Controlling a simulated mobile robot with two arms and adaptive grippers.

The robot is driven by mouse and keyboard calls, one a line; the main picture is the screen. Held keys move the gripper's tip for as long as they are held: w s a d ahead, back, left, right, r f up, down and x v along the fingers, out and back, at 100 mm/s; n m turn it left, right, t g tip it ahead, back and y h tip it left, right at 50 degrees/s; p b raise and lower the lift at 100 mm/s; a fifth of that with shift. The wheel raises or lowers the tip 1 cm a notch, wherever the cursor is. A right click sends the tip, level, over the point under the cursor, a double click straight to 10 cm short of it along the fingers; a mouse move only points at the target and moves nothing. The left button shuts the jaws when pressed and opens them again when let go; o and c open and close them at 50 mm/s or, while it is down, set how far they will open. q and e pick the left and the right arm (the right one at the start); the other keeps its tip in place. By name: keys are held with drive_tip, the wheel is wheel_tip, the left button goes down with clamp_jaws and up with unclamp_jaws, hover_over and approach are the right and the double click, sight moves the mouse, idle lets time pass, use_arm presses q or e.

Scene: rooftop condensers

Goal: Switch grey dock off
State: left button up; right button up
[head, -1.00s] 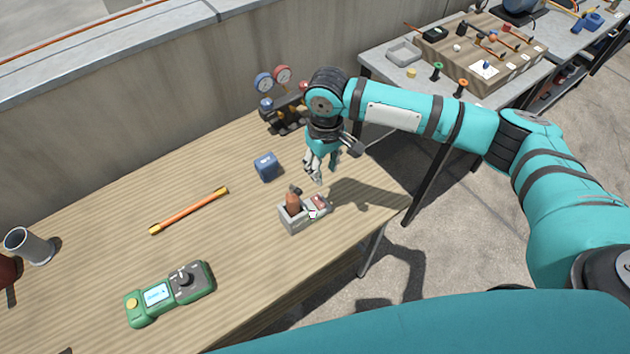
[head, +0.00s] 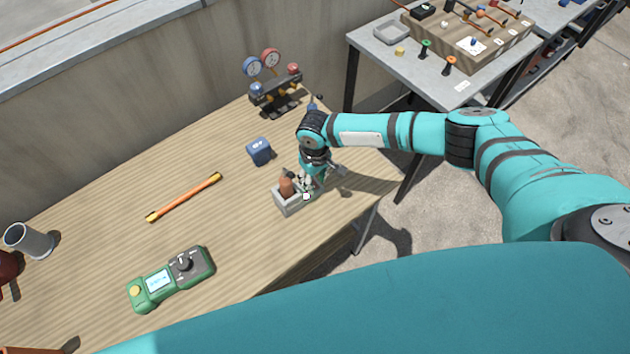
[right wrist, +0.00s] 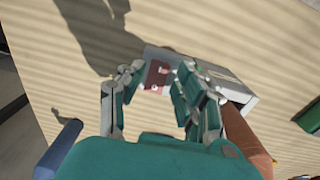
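The grey dock (head: 291,207) sits near the front right of the wooden table, with a brown-orange handled tool (head: 286,187) standing in its slot. In the right wrist view the dock (right wrist: 240,91) carries a red rocker switch (right wrist: 157,76) with pale marks. Which way the switch is tipped is not clear. My right gripper (head: 307,186) is down over the switch end of the dock, hiding most of that end in the head view. In the right wrist view the gripper (right wrist: 160,70) is open, its fingers on either side of the switch. My left gripper is not in view.
A blue block (head: 259,151) and a gauge manifold (head: 275,88) stand behind the dock. An orange tube (head: 184,197), a green meter (head: 171,279) and a grey cup (head: 29,241) are further left. The table between them is clear.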

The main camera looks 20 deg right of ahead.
drive_tip(key=shift+f, duration=1.05)
drive_tip(key=c, duration=0.7)
drive_tip(key=shift+w+f+b, duration=0.1)
drive_tip(key=shift+w+b, duration=0.05)
drive_tip(key=shift+b, duration=0.25)
clamp_jaws()
drive_tip(key=g+b, duration=0.2)
drive_tip(key=shift+w+a+h+b, duration=0.15)
drive_tip(key=shift+w+h+b, duration=0.15)
drive_tip(key=shift+h, duration=0.1)
drive_tip(key=shift+s+g, duration=0.1)
drive_tip(key=shift+g, duration=0.2)
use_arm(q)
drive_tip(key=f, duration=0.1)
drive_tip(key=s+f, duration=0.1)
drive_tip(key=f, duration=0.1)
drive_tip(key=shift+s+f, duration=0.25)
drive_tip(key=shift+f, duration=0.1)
use_arm(e)
drive_tip(key=shift+r, duration=0.3)
